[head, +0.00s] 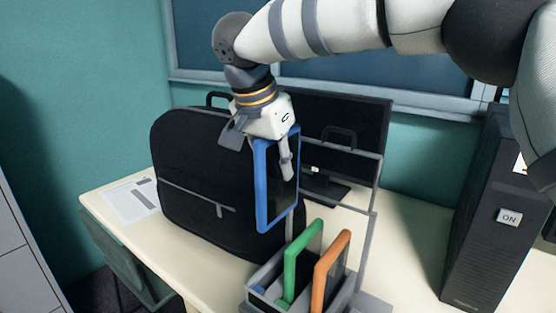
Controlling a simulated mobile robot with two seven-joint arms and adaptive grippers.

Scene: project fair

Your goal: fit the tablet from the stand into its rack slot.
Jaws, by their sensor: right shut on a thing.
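My right gripper (284,160) is shut on the blue-framed tablet (263,195) with a dark face. It holds the tablet upright by its upper part, above and a little left of the grey rack (252,300). The tablet's lower edge appears clear of the rack. The rack holds a green-framed tablet (291,268) and an orange-framed tablet (319,280), both upright and leaning slightly. A small blue patch (258,289) shows at the rack's left part. The rack's lower front is cut off by the picture edge. My left gripper is not in view.
A black bag (195,185) stands close behind and left of the held tablet. A thin grey frame (372,225) rises behind the rack, before a dark monitor (355,110). A black tower (475,235) stands right. Paper (130,201) lies at left on the pale table (205,273).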

